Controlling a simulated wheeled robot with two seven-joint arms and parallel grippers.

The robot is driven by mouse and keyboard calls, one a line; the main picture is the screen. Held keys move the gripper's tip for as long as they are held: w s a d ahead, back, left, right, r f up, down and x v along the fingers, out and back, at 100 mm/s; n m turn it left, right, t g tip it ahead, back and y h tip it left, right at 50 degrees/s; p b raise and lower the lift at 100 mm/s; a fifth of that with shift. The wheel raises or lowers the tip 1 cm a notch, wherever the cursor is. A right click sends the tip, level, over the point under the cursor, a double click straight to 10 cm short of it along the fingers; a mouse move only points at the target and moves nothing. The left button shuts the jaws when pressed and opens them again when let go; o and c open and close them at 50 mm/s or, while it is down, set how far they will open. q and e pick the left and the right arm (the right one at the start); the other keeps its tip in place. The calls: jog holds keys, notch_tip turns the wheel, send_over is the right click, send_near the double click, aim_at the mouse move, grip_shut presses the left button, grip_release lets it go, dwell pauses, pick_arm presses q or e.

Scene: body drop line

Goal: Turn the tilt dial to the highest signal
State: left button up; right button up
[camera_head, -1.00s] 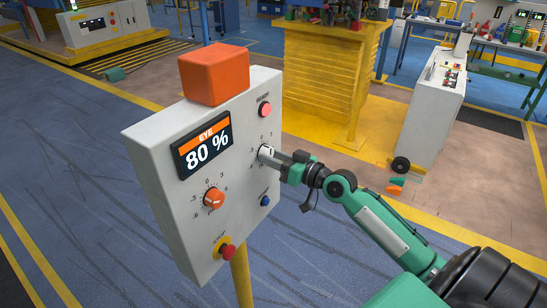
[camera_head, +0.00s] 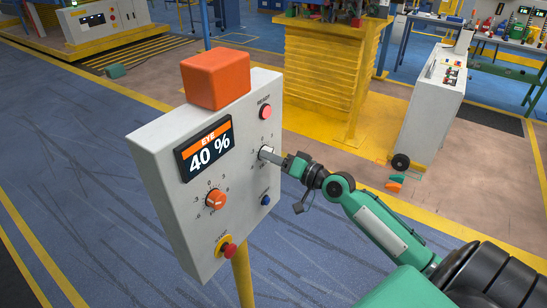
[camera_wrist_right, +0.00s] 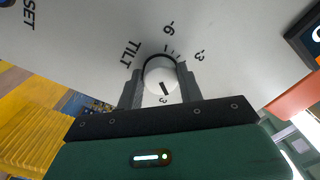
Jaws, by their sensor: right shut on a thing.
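The tilt dial (camera_wrist_right: 160,78) is a round pale knob with a black mark, on the front of a white control box (camera_head: 150,160). In the right wrist view its mark points down, close to the printed 3; TILT is printed beside it. My right gripper (camera_wrist_right: 160,86) is shut on the dial, one finger on each side. My left gripper is not in view.
An orange dial (camera_head: 216,200), a pinkish READY lamp (camera_head: 265,112), a blue button (camera_head: 265,200) and a red stop button (camera_head: 229,250) surround the tilt dial. An orange block (camera_head: 216,80) tops the box. The floor to the right is mostly open.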

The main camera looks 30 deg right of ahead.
dwell(0.4)
jog(key=o, duration=1)
jog(key=b+v, duration=0.7)
jog(key=v, duration=0.7)
jog(key=shift+b, duration=0.3)
jog(key=shift+w, duration=0.1)
